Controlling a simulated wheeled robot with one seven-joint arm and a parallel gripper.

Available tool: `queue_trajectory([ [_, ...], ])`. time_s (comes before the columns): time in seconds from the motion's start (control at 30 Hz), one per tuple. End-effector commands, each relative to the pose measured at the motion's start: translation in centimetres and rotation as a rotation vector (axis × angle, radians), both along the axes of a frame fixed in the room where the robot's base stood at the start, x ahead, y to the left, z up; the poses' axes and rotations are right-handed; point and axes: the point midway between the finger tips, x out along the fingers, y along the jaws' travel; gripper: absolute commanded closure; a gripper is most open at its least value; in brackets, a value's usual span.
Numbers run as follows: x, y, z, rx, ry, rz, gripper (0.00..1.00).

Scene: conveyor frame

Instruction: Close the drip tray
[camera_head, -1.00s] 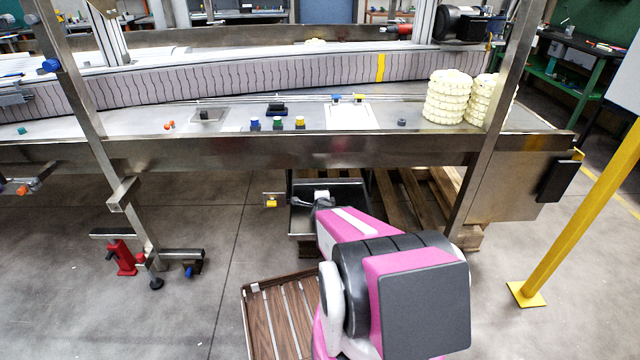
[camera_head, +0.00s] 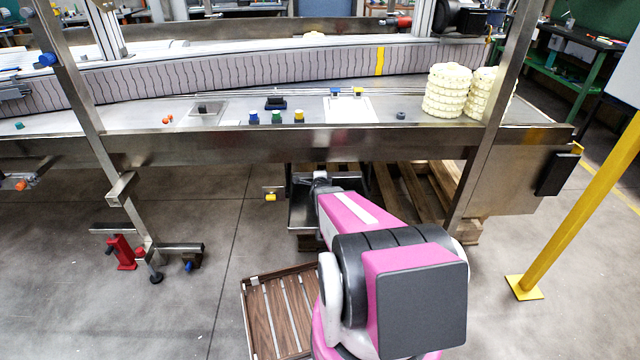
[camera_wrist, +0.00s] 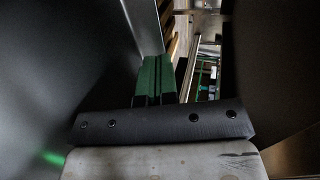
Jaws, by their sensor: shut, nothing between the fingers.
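The drip tray (camera_head: 299,216) is a dark metal open box under the front beam of the conveyor frame. It sticks out below the beam, and my arm covers much of its right part. My gripper (camera_wrist: 155,65) shows in the wrist view as green fingers pressed together, with nothing between them. In the head view the wrist end reaches over the tray, close under the beam, and the fingertips are hidden. Smooth grey metal walls stand close on both sides in the wrist view. I cannot tell whether the fingers touch the tray.
The steel beam (camera_head: 230,147) runs across just above the tray. A slatted wooden platform (camera_head: 275,310) lies on the floor in front. A small yellow-ended fitting (camera_head: 271,196) is left of the tray. Wooden pallets (camera_head: 405,190) lie behind to the right. A yellow post (camera_head: 575,205) stands at right.

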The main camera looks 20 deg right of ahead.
Motion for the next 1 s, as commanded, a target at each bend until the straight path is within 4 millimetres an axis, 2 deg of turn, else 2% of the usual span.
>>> queue_trajectory([
  [0.1,1.0,-0.3,0.0,0.0,0.0,0.0,1.0],
  [0.47,1.1,-0.3,0.0,0.0,0.0,0.001,1.0],
  [0.57,1.8,-0.5,0.0,0.0,0.0,0.0,1.0],
  [0.67,3.3,-0.9,-0.1,0.001,0.0,0.0,1.0],
  [0.9,8.7,-2.4,-0.2,0.0,-0.001,-0.001,1.0],
  [1.0,9.6,-2.7,-0.1,0.001,0.0,-0.001,1.0],
])
